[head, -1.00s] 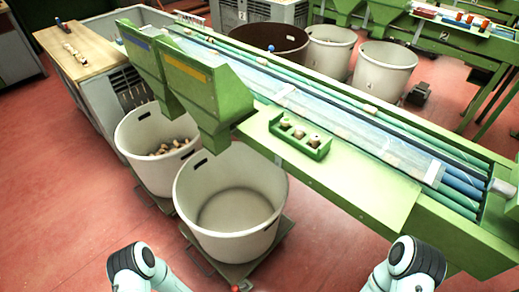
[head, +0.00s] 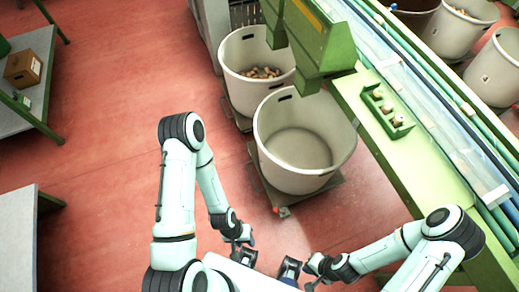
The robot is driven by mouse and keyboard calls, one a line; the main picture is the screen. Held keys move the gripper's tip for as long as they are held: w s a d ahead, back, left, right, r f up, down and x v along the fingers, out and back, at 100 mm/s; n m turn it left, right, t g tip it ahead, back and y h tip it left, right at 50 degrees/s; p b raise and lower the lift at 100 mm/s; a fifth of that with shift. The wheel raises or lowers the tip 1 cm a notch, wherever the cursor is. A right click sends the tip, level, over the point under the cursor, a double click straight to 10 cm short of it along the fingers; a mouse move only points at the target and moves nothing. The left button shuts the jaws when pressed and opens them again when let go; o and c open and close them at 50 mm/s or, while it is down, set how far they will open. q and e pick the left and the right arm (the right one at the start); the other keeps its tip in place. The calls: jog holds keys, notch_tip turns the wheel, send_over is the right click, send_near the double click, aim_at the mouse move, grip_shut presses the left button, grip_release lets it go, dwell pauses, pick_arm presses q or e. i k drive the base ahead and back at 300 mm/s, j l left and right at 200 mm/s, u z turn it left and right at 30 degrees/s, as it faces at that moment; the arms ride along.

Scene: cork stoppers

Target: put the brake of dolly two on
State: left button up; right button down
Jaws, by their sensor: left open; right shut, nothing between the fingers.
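A dolly (head: 330,186) stands under the nearer, empty white bin (head: 300,180). I cannot tell whether the pedal is up or down. A second dolly (head: 240,121) shows partly under the bin with corks behind it. No number is readable on either dolly. My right gripper (head: 312,272) is shut and empty, below and right of the red part.
The bin with corks (head: 237,88) stands behind the empty one. A green conveyor table (head: 385,150) with a small green tray of stoppers (head: 389,122) runs along the right. A grey table (head: 18,225) and a shelf with a carton (head: 23,69) are at left. Red floor (head: 110,130) between is clear.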

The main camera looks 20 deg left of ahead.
aim_at(276, 210)
jog(key=k+j+u, duration=0.3)
jog(key=u, duration=0.15)
jog(key=k+l, duration=0.45)
jog(key=k, duration=0.15)
jog(key=i+j+z, duration=0.1)
jog(key=j, duration=0.3)
jog(key=i+j, duration=0.2)
jog(key=j, duration=0.2)
jog(key=i+j+z, duration=0.15)
jog(key=j, duration=0.25)
